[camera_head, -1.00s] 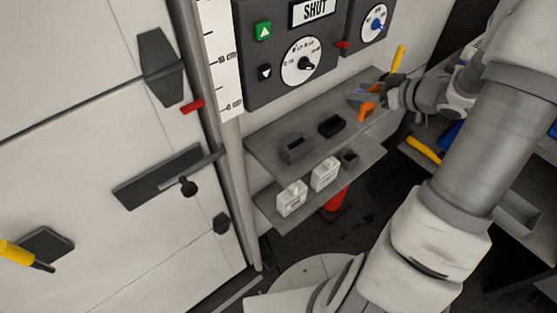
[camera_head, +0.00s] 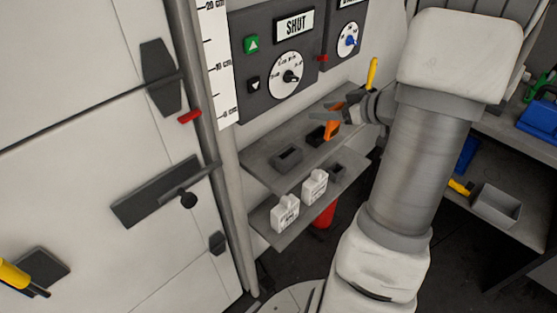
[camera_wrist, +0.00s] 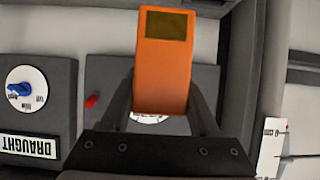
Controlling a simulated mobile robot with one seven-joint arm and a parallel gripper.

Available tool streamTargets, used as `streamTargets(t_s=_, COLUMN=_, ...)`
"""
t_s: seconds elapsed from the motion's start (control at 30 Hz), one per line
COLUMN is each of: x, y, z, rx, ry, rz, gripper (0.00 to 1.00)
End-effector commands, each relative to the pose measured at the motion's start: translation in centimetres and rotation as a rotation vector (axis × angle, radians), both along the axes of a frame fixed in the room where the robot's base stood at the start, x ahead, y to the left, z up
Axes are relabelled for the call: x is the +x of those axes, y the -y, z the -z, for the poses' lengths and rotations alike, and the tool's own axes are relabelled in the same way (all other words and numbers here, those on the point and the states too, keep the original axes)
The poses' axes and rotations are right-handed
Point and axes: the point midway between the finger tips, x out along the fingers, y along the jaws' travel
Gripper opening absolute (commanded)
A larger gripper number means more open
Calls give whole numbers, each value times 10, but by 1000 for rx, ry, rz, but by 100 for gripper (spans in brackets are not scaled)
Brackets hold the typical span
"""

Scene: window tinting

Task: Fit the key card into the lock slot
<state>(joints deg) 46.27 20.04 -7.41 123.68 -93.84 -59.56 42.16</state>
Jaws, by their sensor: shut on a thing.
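The key card appears as an orange piece (camera_wrist: 163,75) with a dark olive rectangle near one end, between my fingers in the wrist view. In the head view the orange card (camera_head: 331,131) hangs tilted below my gripper (camera_head: 338,114), which is shut on it. The card is over or just in front of a small black box (camera_head: 316,136) on the upper grey shelf; I cannot tell if they touch. A dark grey holder (camera_head: 286,157) with a recess in its top stands left of it. I cannot tell which of these is the lock slot.
A control panel (camera_head: 266,98) with a dial and a SHUT sign is on the wall behind. A yellow-handled tool (camera_head: 372,73) stands behind my gripper. White bottles (camera_head: 285,214) stand on the lower shelf. A door lever (camera_head: 188,199) juts out at left.

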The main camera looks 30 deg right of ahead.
Motion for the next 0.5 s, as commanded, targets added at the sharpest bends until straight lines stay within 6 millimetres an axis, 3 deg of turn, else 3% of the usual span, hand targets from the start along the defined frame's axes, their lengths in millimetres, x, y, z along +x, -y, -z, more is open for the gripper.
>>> streamTargets(t_s=0.5, x=53, y=-88, z=64, rx=1, ry=-1, rz=-4, gripper=6)
